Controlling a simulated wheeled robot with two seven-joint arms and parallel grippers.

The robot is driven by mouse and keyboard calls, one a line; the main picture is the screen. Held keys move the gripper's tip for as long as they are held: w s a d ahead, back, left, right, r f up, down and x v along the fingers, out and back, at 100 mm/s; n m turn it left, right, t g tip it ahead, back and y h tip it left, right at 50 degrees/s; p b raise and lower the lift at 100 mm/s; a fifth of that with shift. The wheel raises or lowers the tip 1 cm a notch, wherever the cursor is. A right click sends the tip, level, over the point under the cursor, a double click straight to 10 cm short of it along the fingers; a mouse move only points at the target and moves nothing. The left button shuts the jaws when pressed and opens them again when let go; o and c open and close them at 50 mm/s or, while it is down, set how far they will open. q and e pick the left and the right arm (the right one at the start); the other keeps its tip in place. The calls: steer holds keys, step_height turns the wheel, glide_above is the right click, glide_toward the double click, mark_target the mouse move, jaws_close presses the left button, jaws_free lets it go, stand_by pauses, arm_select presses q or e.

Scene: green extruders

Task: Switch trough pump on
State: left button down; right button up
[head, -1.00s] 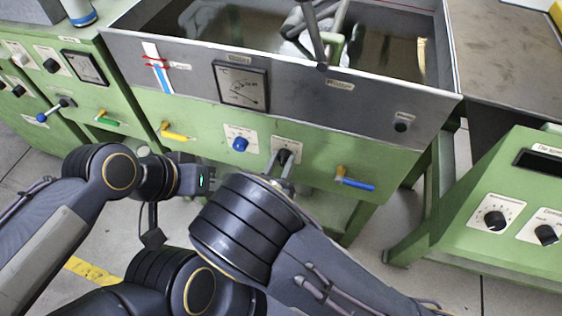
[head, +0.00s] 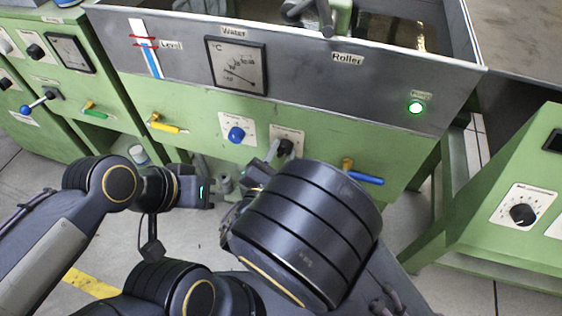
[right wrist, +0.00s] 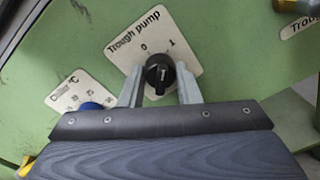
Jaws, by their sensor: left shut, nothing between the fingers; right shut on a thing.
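The black trough pump knob (right wrist: 159,72) sits on a white plate (right wrist: 125,45) marked 0 and 1 in the right wrist view. In the head view the knob (head: 285,146) is on the trough's green front. My right gripper (right wrist: 159,84) is shut on the knob, with one finger on each side. The forearm hides most of this gripper in the head view. A round pump lamp (head: 416,108) glows green on the grey trough wall. My left gripper (head: 206,193) is shut and empty, low in front of the green front and apart from it.
A blue knob (head: 236,134) is left of the pump knob. A blue-handled valve (head: 362,178) is to the right, and a yellow-handled valve (head: 165,125) is further left. A green control cabinet (head: 480,225) stands at the right.

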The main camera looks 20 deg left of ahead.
steer(key=shift+m+b, duration=1.9)
steer(key=shift+b, duration=0.15)
steer(key=o, duration=1)
steer(key=shift+s, duration=0.1)
